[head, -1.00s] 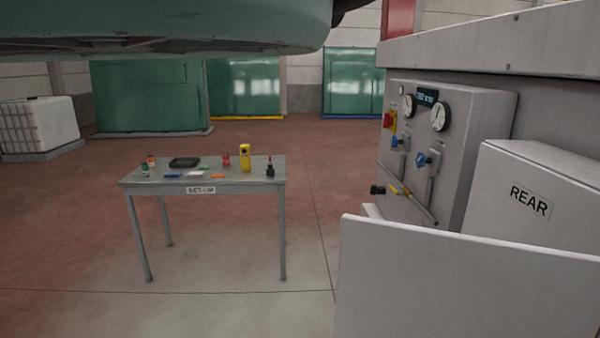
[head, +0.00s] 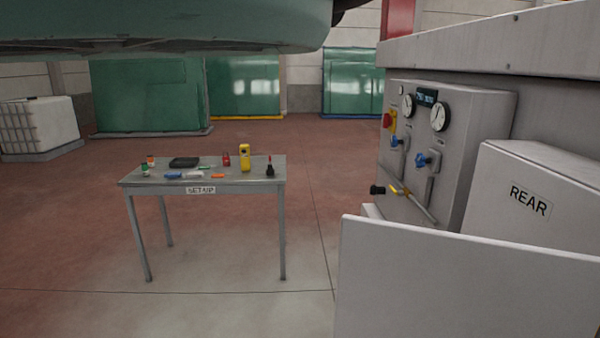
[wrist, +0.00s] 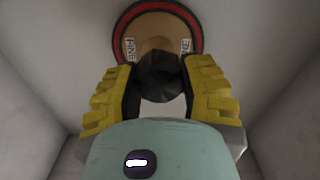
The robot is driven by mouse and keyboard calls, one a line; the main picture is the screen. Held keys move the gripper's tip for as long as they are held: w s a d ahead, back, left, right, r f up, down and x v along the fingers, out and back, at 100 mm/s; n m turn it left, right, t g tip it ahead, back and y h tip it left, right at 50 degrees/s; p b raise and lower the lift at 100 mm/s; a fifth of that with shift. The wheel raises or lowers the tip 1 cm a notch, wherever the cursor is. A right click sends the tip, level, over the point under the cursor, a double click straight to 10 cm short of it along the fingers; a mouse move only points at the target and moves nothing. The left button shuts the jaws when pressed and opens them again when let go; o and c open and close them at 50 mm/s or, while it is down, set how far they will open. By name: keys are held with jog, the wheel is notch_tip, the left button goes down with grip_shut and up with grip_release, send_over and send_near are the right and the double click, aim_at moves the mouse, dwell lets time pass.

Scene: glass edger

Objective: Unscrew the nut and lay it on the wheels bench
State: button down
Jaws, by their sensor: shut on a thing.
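In the wrist view my gripper (wrist: 160,92) has its two yellow-padded fingers shut on a dark nut (wrist: 160,72), one finger on each side of it. The nut sits in front of the centre of a round tan wheel (wrist: 147,30) with a dark red rim and printed labels. I cannot tell whether the nut is still on its thread. The head view does not show the gripper or the nut. No bench marked for wheels is seen; the bench in the head view (head: 225,178) is labelled SET-UP.
Pale walls (wrist: 60,60) enclose the wheel on both sides in the wrist view. In the head view a grey machine panel (head: 450,150) with gauges and a REAR cabinet (head: 545,185) stand at the right. Small items lie on the set-up bench. Open floor surrounds it.

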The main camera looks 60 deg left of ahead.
jog(key=n+p, duration=0.1)
jog(key=n, duration=0.8)
jog(key=shift+s+f, duration=0.1)
jog(key=n, duration=0.3)
jog(key=shift+f, duration=0.1)
jog(key=n, duration=0.1)
jog(key=n+b, duration=0.2)
jog(key=shift+f+n, duration=0.25)
jog(key=shift+n, duration=0.15)
jog(key=n+b, duration=0.2)
jog(key=n, duration=0.1)
jog(key=n+b, duration=0.3)
jog(key=n, duration=0.1)
jog(key=shift+n+b, duration=0.3)
jog(key=shift+b, duration=0.1)
jog(key=shift+n+b, duration=0.9)
jog(key=shift+n, duration=0.3)
jog(key=shift+s+d+r+n, duration=0.1)
jog(key=shift+r+n, duration=0.15)
jog(key=shift+n, duration=0.45)
